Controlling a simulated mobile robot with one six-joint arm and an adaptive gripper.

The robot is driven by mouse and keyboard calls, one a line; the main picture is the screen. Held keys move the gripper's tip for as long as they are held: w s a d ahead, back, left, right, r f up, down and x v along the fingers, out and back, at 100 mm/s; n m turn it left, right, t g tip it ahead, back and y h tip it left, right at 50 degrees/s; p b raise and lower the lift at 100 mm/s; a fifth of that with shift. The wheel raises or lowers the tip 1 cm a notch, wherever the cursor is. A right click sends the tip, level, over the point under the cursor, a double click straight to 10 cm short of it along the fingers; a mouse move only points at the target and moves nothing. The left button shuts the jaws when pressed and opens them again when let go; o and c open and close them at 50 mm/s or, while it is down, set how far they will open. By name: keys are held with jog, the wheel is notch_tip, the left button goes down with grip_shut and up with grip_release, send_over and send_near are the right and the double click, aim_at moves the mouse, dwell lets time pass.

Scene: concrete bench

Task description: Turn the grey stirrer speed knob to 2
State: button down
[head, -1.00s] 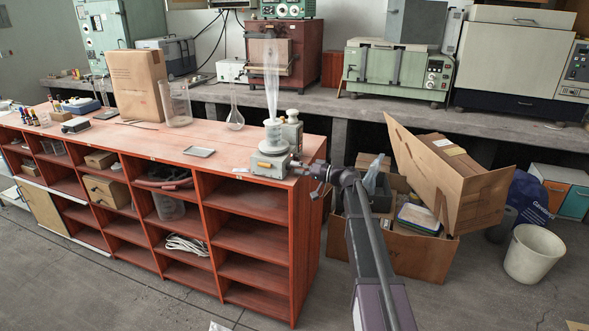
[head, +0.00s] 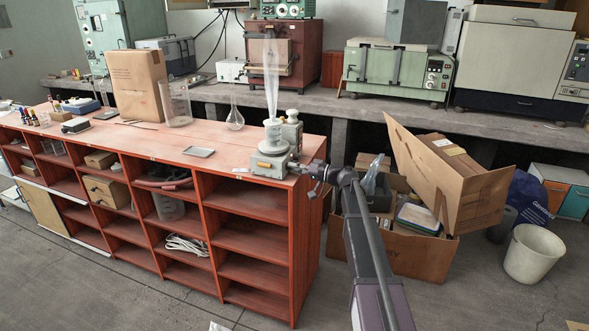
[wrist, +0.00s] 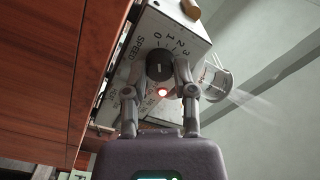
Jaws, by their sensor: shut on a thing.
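The grey stirrer (head: 268,166) stands at the right front corner of the red-brown shelf top, with a clear glass vessel (head: 271,85) above it. In the wrist view its dial panel (wrist: 146,30) shows tilted, with the word SPEED and the numbers 0, 1, 2 and 3 around the dark grey knob (wrist: 160,66). A small orange-red light (wrist: 162,92) glows on the panel. My gripper (wrist: 160,72) is shut on the knob, one finger on each side. The knob's exact setting is hard to read. In the head view my gripper (head: 300,169) meets the stirrer's right side; the knob is hidden there.
A pale bottle-shaped item (head: 292,130) stands just behind the stirrer.

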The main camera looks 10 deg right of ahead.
jog(key=shift+m, duration=0.4)
jog(key=m, duration=0.9)
dwell(0.4)
jog(key=shift+c, duration=2.2)
grip_release()
jog(key=shift+d, duration=0.1)
